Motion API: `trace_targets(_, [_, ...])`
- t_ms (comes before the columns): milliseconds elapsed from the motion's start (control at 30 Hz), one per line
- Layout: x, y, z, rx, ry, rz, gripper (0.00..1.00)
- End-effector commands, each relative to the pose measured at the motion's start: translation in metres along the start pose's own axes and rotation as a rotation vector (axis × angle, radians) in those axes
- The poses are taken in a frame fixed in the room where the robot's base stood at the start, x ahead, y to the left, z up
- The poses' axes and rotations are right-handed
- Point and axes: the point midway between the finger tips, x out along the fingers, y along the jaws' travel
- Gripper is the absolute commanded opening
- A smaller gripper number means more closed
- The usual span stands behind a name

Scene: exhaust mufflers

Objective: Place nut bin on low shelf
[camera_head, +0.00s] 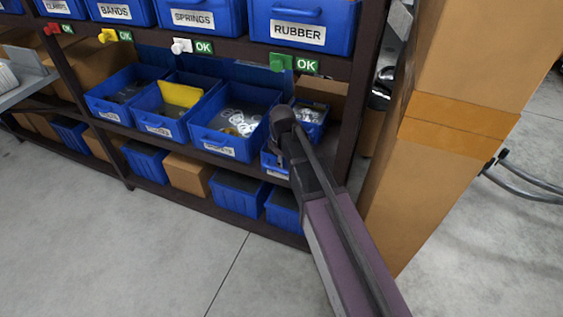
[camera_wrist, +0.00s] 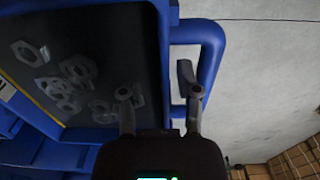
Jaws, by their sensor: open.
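The nut bin (camera_wrist: 165,60) is a blue bin with a dark inside, holding several hexagonal metal nuts (camera_wrist: 60,80). In the head view, the bin at the right end of the open-bin shelf (camera_head: 312,114) appears to be this one, partly hidden behind my arm. In the wrist view, my gripper (camera_wrist: 160,93) is open at the bin's front. Its left finger is over the inside and its right finger is by the looped blue handle (camera_wrist: 212,60), with the front wall between them. I cannot tell whether either finger touches the bin.
Other open blue bins (camera_head: 232,122) stand left of it on the same shelf. The low shelf below holds blue crates (camera_head: 238,194) and cardboard boxes (camera_head: 187,173). Labelled bins (camera_head: 300,27) fill the shelf above. A tall cardboard stack (camera_head: 440,160) stands close on the right. The floor in front is clear.

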Motion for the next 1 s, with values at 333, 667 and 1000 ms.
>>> trace_targets(333, [-0.031, 0.0, 0.0, 0.001, 0.0, 0.0, 0.43])
trace_targets(667, [-0.059, 0.0, 0.001, 0.001, 0.0, 0.0, 0.43])
trace_targets(1000, [-0.087, 0.0, 0.001, 0.001, 0.0, 0.0, 0.43])
